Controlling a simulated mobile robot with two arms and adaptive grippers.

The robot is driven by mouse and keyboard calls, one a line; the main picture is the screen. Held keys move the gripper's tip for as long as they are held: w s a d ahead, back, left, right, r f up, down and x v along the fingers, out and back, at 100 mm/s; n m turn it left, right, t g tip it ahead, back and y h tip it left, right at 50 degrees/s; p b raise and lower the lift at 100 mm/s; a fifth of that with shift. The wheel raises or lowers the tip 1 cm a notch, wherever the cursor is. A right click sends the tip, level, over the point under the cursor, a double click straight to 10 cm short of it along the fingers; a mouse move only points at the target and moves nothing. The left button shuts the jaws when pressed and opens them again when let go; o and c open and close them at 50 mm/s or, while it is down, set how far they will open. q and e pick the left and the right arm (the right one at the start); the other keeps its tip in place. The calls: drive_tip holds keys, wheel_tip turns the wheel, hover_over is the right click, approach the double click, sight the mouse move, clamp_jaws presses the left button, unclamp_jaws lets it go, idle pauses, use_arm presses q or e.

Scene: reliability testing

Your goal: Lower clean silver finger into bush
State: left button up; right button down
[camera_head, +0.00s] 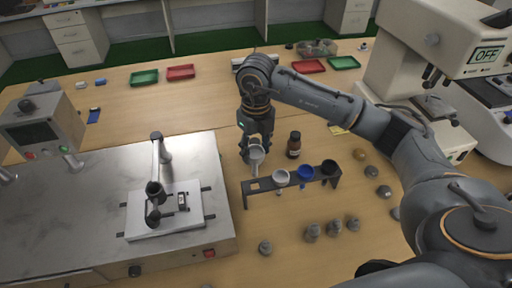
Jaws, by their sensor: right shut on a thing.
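My right gripper (257,146) points down and is shut on a silver finger (256,160), a cup-like grey metal piece with a narrow lower end. The finger hangs upright just behind and above the left end of a dark rack (266,184). The rack's left end shows an open spot, and white (281,177), blue (305,172) and black (329,167) cup-topped pieces sit along the rest. I cannot tell which part is the bush. My left gripper is not in view.
A brown bottle (294,145) stands close to the right of my gripper. A metal bench machine (80,200) with a white plate fills the left. Several small grey weights (312,232) lie in front of the rack. Red and green trays (181,72) lie at the back.

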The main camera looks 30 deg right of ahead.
sight(256, 157)
drive_tip(key=shift+f+b, duration=1.3)
drive_tip(key=shift+f, duration=0.5)
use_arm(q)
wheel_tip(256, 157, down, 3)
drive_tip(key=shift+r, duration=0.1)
use_arm(e)
drive_tip(key=shift+r, duration=0.15)
